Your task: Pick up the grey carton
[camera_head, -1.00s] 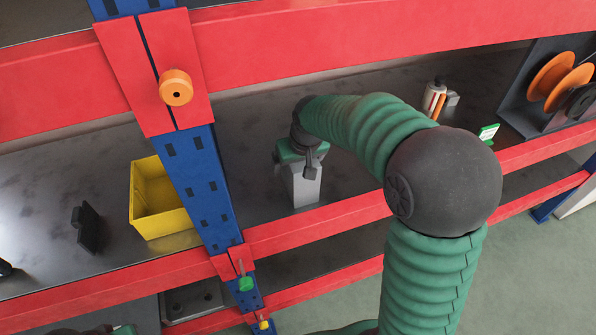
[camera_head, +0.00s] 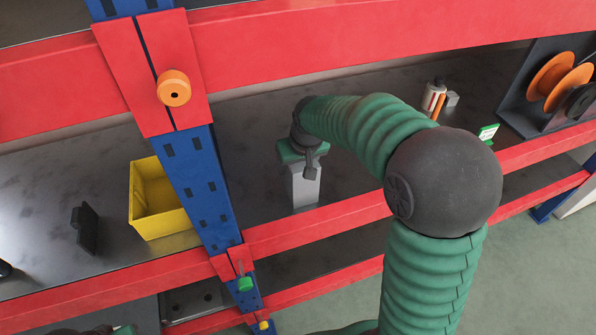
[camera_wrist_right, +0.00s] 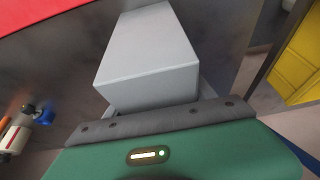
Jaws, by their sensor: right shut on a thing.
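The grey carton (camera_head: 306,188) stands upright on the dark shelf, just behind the red front beam and right of the blue post. My right gripper (camera_head: 303,163) is over its top, pointing down, and is shut on it. In the right wrist view the carton (camera_wrist_right: 150,62) fills the space in front of the green gripper body. The fingers are mostly hidden there. No clear gap shows between the carton and the shelf. Only a green and dark sliver, apparently of my left gripper (camera_head: 122,329), shows at the bottom left edge; its jaws are out of sight.
A yellow bin (camera_head: 158,200) stands left of the blue post (camera_head: 200,180). A dark upright piece (camera_head: 86,229) is farther left. A red-and-white bottle (camera_head: 432,97) and an orange-spool rack (camera_head: 520,110) are at the right. Red beams (camera_head: 320,225) run below and above.

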